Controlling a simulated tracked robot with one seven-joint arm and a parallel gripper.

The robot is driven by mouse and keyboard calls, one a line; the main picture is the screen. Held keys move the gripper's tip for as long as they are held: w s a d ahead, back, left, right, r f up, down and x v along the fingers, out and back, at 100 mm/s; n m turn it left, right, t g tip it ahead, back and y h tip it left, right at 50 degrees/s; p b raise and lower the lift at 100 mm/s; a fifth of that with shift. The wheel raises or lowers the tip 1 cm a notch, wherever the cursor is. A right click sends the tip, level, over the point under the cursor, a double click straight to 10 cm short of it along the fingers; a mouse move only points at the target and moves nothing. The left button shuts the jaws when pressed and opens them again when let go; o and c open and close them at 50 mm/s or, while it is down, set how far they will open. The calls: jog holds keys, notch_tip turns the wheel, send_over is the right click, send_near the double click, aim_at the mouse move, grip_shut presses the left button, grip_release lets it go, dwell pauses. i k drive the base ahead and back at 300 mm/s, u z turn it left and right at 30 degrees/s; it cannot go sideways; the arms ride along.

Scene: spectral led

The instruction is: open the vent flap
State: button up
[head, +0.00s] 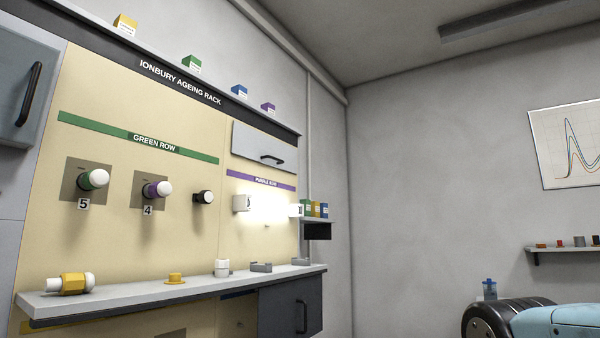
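A pale grey panel with a dark bar handle (265,145) is set in the upper right of the cream rack, above the purple strip. It looks like the vent flap, though no label on it says so. It appears shut, lying close to the rack face. My gripper is not in view. A light blue and black part of my arm shows at the bottom right, well away from the rack.
A white ledge (190,285) juts from the rack and carries a yellow-and-white lamp (72,284) and small parts. Lamps stick out of the green row. A grey cabinet (25,85) stands left; a dark door (285,311) is below. A small shelf (316,221) stands right.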

aim_at(246, 141)
jog(key=i, duration=1.6)
jog(key=u, duration=0.6)
jog(key=k, duration=0.9)
jog(key=u, duration=0.2)
jog(key=i, duration=0.9)
jog(key=z, duration=0.1)
